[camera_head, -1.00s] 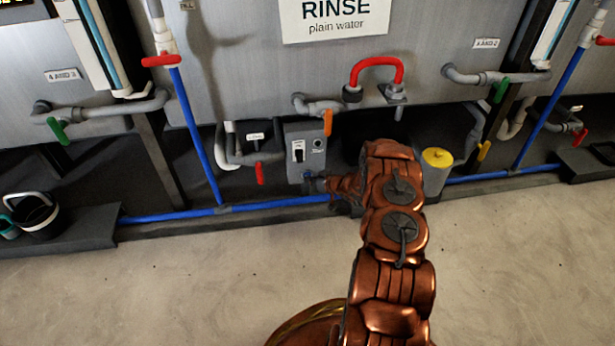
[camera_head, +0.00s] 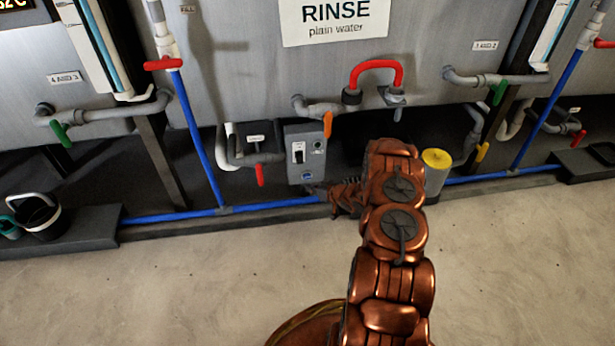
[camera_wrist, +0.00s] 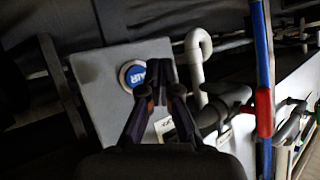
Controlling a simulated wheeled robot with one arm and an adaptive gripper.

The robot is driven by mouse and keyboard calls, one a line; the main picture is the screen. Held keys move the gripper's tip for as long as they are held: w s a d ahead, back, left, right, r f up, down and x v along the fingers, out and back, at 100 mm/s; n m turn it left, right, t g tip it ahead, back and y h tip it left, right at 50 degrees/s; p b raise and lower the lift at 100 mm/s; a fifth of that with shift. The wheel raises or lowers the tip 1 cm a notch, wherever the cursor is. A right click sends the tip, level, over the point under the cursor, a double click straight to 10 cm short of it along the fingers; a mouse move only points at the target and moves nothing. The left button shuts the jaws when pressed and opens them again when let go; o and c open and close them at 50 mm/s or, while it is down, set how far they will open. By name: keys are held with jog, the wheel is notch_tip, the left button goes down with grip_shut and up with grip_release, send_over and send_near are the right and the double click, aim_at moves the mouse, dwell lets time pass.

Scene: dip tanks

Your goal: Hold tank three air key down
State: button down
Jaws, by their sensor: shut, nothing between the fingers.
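The air key is a round blue button with a pale ring, low on the front of a grey control box (camera_head: 305,142) under the RINSE tank (camera_head: 240,75). It shows as a small blue spot in the head view (camera_head: 307,176) and reads AIR in the wrist view (camera_wrist: 133,75). My gripper (camera_wrist: 160,72) is shut and empty. In the wrist view its fingertips overlap the button's right edge. In the head view my gripper (camera_head: 309,188) is just below the button. The button looks uncovered there, and I cannot tell whether the tips touch the box.
A white-plated switch (camera_head: 298,152) sits above the button. A red-handled valve (camera_head: 261,174) is left of the box and an orange handle (camera_head: 328,124) is at its upper right. A blue pipe (camera_head: 275,204) runs along the floor edge. The floor in front is clear.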

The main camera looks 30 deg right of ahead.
jog(key=shift+s+a, duration=0.25)
jog(key=shift+s, duration=0.3)
jog(key=shift+s+a, duration=0.2)
jog(key=shift+s, duration=0.35)
